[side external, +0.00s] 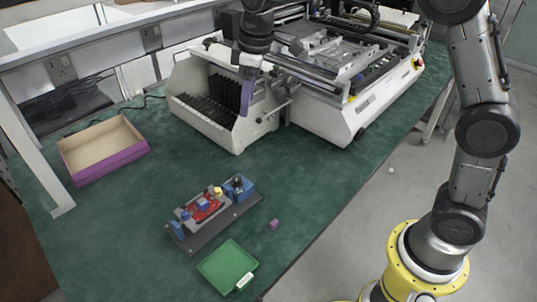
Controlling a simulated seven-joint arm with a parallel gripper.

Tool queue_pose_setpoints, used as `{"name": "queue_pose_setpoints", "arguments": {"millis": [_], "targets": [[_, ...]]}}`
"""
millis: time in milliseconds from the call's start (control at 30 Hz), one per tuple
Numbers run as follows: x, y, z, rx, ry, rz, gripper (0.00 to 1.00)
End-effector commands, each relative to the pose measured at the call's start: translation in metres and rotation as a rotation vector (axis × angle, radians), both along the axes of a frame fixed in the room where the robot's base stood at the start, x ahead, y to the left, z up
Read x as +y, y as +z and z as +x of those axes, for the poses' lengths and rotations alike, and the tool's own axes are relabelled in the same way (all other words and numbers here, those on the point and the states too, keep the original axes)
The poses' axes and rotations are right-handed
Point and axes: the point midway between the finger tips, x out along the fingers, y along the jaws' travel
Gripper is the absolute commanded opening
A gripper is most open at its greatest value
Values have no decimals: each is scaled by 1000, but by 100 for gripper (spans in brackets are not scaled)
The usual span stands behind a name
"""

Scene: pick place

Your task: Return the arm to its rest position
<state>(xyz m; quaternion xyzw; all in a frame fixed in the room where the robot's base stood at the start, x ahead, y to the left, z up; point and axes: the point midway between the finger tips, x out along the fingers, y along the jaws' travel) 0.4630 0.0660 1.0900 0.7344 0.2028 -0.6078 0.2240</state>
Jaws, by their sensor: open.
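My gripper (247,84) hangs pointing down at the top middle of the side external view, in front of the white machine's slotted black rack. It has a light upper part and a purple lower part. The gap between its fingers is hard to make out from this angle, but it is open, and I see nothing held in it. My arm rises from its yellow base at the right and leaves the top of the picture.
A large white machine (345,120) stands at the back. A purple-walled open box (112,171) is at left. A grey fixture (240,208) bears red, blue and yellow parts. A small purple cube (275,224) and green tray (228,266) lie nearby. The green table (310,190) has clear room mid-right.

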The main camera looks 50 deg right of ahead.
Motion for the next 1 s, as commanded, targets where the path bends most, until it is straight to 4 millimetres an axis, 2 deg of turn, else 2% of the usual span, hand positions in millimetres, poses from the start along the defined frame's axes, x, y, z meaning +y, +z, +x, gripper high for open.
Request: {"name": "queue_pose_setpoints", "arguments": {"millis": [33, 200, 300, 400, 567, 700, 800, 900, 1000], "targets": [[-9, 23, -18, -39, -20, 7, 64], [-31, 68, -80, -137, -101, 29, 64], [-42, 82, -120, -189, -157, 45, 64], [-51, 86, -162, -237, -221, 64, 64], [-62, 74, -228, -305, -334, 100, 64], [-66, 44, -274, -332, -437, 135, 64], [-67, 21, -293, -323, -496, 153, 64], [-66, 1, -301, -288, -546, 162, 64], [-66, 1, -299, -295, -584, 178, 64]]}}
